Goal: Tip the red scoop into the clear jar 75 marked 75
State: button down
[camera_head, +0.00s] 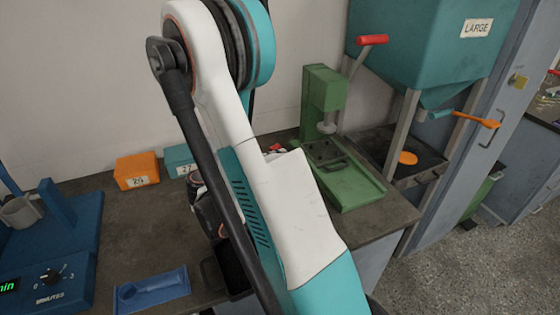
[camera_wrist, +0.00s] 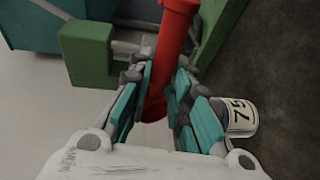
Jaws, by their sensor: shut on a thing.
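In the wrist view the red scoop (camera_wrist: 173,40) shows as a red shaft running up between my fingers and out of the top of the picture. My gripper (camera_wrist: 163,80) is shut on it. Its far end is cut off, so I cannot tell what it holds. The clear jar 75 (camera_wrist: 241,116), with a cream label reading 75, is to the right of my fingers, partly behind the right finger and apart from the scoop. In the head view my arm hides the jar and most of my gripper; a small red patch shows beside the arm.
An orange box (camera_head: 137,171) and a teal box (camera_head: 180,160) stand along the wall. A blue tray (camera_head: 152,289) and a blue machine (camera_head: 55,250) are at left. Bare bench lies between.

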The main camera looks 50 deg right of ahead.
dwell(0.4)
jog(key=shift+d+r+y+p, duration=0.15)
jog(key=shift+r+y+p, duration=0.2)
jog(key=shift+p, duration=0.45)
jog(key=y+p, duration=0.2)
jog(key=shift+s+d+r+t+p, duration=0.2)
jog(key=shift+r+t+p, duration=0.1)
jog(key=shift+p, duration=0.1)
jog(key=shift+d+t+y+p, duration=0.1)
jog(key=shift+t+y+p, duration=0.3)
jog(key=shift+p, duration=0.3)
jog(key=shift+f+y, duration=0.15)
jog(key=shift+y, duration=0.1)
